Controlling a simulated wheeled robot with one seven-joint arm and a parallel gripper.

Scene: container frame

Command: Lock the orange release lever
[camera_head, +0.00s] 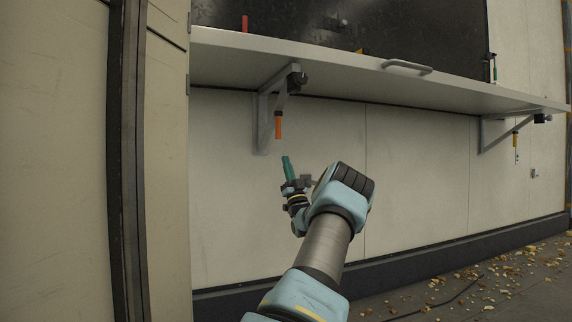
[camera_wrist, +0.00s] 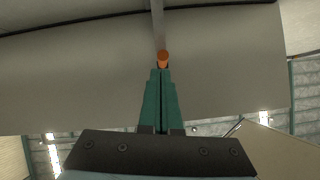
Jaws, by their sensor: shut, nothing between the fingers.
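The orange release lever (camera_head: 278,126) hangs down from the left shelf bracket (camera_head: 262,122), under the folding shelf, in the head view. In the wrist view the lever (camera_wrist: 163,57) shows as a small orange end just beyond the fingertips. My gripper (camera_head: 286,160) has green fingers pointing up, below and slightly right of the lever, with a gap between them in the head view. In the wrist view my gripper (camera_wrist: 160,75) is shut and empty, its tips close to the lever in the picture. Whether they touch cannot be told there.
The shelf (camera_head: 330,62) spans above, with a grey handle (camera_head: 407,67) on its front. A second bracket (camera_head: 497,132) with an orange lever (camera_head: 515,139) is at the right. A red piece (camera_head: 244,23) stands on the shelf. The wall below is clear. Debris litters the floor at right.

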